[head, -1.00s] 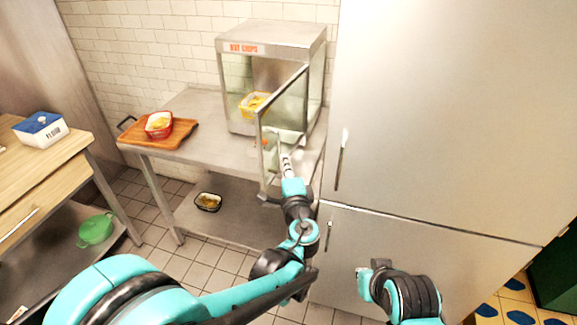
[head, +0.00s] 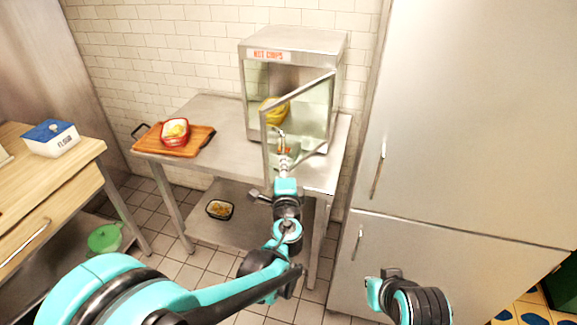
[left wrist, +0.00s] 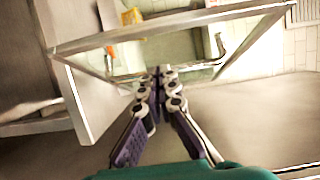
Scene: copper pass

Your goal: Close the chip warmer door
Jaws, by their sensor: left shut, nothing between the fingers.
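The chip warmer (head: 292,45) is a steel and glass box with a "HOT CHIPS" sign, on a steel table in the head view. Its framed glass door (head: 300,92) stands partly open, hinged at the right, with its free edge out in front. The door frame crosses the left wrist view (left wrist: 180,25), with a curved handle (left wrist: 218,47) visible. My left gripper (head: 282,143) is shut and empty at the door; its tips show in the left wrist view (left wrist: 157,72). I cannot tell whether they touch the door.
The steel table (head: 226,120) holds a wooden board (head: 197,145) with a red dish (head: 174,132). A yellow container (head: 273,110) shows inside the warmer. A tall steel fridge (head: 460,120) stands right. A wooden counter (head: 60,180) is at left.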

